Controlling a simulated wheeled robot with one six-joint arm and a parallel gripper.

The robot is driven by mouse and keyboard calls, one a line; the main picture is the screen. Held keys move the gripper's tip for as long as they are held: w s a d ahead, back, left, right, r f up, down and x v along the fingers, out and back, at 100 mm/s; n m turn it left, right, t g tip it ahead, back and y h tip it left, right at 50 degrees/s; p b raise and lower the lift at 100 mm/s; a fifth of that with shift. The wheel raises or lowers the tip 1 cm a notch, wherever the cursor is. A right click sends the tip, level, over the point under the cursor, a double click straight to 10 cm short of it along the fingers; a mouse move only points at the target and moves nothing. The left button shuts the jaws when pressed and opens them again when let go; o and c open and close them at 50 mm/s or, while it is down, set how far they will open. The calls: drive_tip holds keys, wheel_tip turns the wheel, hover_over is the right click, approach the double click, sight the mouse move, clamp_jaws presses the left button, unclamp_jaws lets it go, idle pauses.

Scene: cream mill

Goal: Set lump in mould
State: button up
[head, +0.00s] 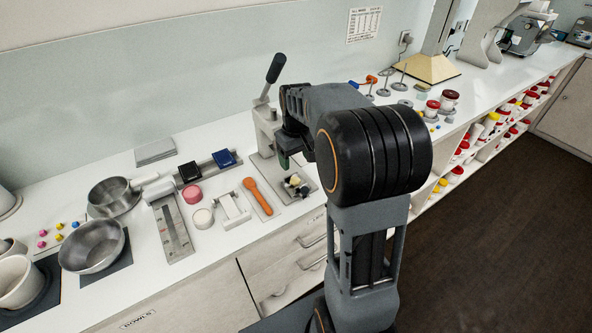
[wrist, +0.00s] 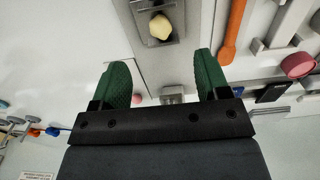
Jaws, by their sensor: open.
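The cream-coloured lump (wrist: 160,27) shows at the top of the wrist view. It lies over the dark middle of a grey metal piece (wrist: 176,52), which looks like the mould; I cannot tell how deep it sits. In the head view the lump (head: 294,180) is small, with dark bits beside it on a grey plate. My gripper (wrist: 161,58) is open and empty, its two green fingers apart. The lump lies beyond the fingertips, not between them. In the head view my gripper (head: 284,160) is partly hidden by my arm, just up and left of the lump.
A hand press with a black-handled lever (head: 274,70) stands behind my gripper. Left of the lump lie an orange spoon (head: 257,196), a white stand (head: 232,209) and a pink round piece (head: 192,194). Metal bowls (head: 91,248) stand farther left. Spindles (head: 383,88) stand at the right.

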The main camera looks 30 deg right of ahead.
drive_tip(key=s+a+r+t, duration=0.2)
drive_tip(key=s+a+r, duration=0.3)
drive_tip(key=s+r, duration=0.1)
drive_tip(key=s+a+f+t, duration=0.1)
drive_tip(key=s+a+f, duration=0.1)
drive_tip(key=s, duration=0.3)
drive_tip(key=s+a+f+m+t, duration=0.1)
drive_tip(key=s+a+f, duration=0.1)
drive_tip(key=s, duration=0.3)
drive_tip(key=shift+a, duration=0.25)
